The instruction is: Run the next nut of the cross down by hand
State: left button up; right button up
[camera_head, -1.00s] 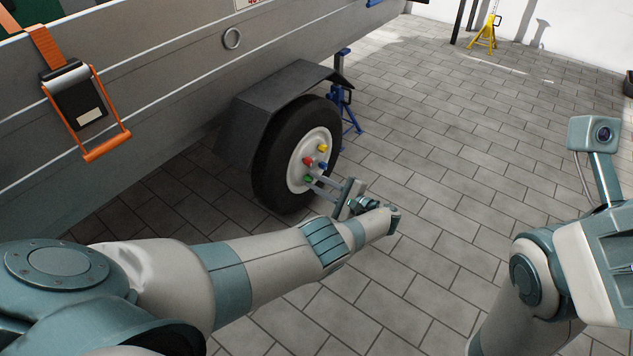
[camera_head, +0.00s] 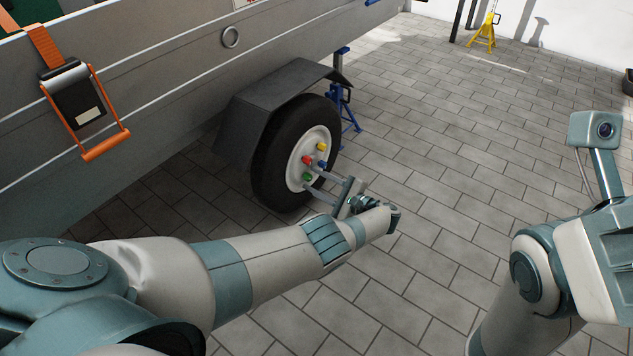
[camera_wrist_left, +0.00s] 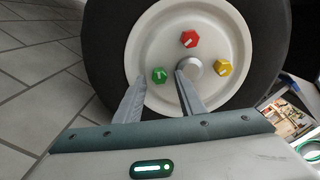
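The wheel (camera_head: 268,165) has a pale rim (camera_head: 296,182) with a red nut (camera_head: 306,160), a yellow nut (camera_head: 321,146), a blue nut (camera_head: 322,165) and a green nut (camera_head: 307,177). My left gripper (camera_head: 312,178) is open at the rim. In the left wrist view, the green nut (camera_wrist_left: 159,75) shows in the gap between the fingertips (camera_wrist_left: 159,79); whether they touch it I cannot tell. The right finger is beside the grey hub (camera_wrist_left: 190,68). The red nut (camera_wrist_left: 189,39) and yellow nut (camera_wrist_left: 222,68) are clear there; the blue nut is hidden. My right gripper is out of view.
The grey trailer side (camera_head: 180,95) and black fender (camera_head: 262,105) stand above and behind the wheel. A blue stand (camera_head: 345,112) is behind it. A yellow jack stand (camera_head: 484,32) is far back. The tiled floor (camera_head: 450,150) right of the wheel is clear.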

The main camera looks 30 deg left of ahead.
pick_arm(q)
jog(key=s+d+b, duration=0.1)
jog(key=d+b, duration=0.1)
jog(key=d, duration=1.5)
jog(key=shift+s+d+r+b, duration=0.15)
jog(key=shift+s+r+b, duration=0.1)
jog(key=shift+b, duration=0.1)
jog(key=shift+s+f, duration=0.1)
